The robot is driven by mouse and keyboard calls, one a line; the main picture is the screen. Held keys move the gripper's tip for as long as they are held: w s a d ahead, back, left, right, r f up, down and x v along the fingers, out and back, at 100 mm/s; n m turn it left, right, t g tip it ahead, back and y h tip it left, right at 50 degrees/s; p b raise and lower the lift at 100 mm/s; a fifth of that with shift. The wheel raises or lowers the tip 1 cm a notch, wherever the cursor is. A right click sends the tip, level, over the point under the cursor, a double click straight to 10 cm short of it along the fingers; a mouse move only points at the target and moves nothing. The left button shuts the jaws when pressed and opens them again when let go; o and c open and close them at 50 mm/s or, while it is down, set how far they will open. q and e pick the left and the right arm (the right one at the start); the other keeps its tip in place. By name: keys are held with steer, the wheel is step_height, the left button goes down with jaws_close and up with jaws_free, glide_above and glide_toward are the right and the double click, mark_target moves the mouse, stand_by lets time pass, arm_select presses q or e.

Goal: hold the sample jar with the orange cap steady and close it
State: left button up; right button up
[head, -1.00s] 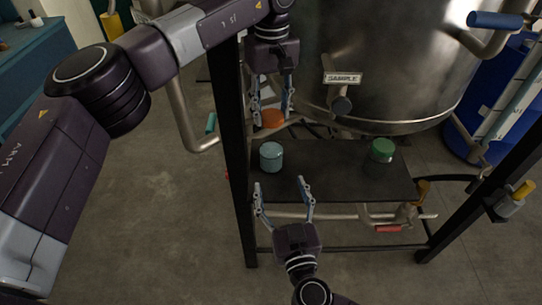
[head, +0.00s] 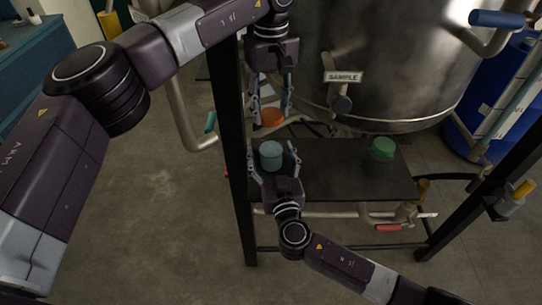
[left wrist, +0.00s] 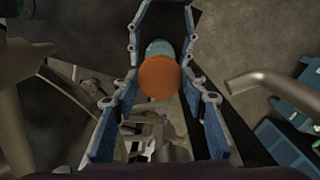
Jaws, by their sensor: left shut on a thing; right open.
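The sample jar (head: 270,160), pale blue and without a cap, stands upright on the left of the dark shelf (head: 330,180). My left gripper (head: 271,114) is shut on the orange cap (head: 271,118), held apart from the jar and higher in the head view. In the left wrist view the orange cap (left wrist: 159,77) sits between the fingers (left wrist: 160,85) and partly covers the jar (left wrist: 159,47). My right gripper (head: 271,152) is open at the jar, one finger on each side. Whether its fingers touch the jar cannot be told.
A green-capped jar (head: 382,148) stands on the right of the shelf. A steel vessel (head: 410,70) with a SAMPLE tag (head: 343,77) and valve (head: 341,103) rises behind. Black frame posts (head: 238,150) flank the shelf; pipes with a red handle (head: 388,228) run below.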

steer(key=shift+c, duration=0.3)
steer(key=c, duration=1.7)
arm_select(q)
glide_above(271, 140)
steer(key=shift+f, duration=2.5)
arm_select(e)
steer(key=shift+c, duration=0.3)
arm_select(q)
steer(key=shift+f, duration=0.15)
steer(key=shift+f, duration=0.75)
steer(key=shift+f, duration=0.55)
arm_select(e)
jaws_close()
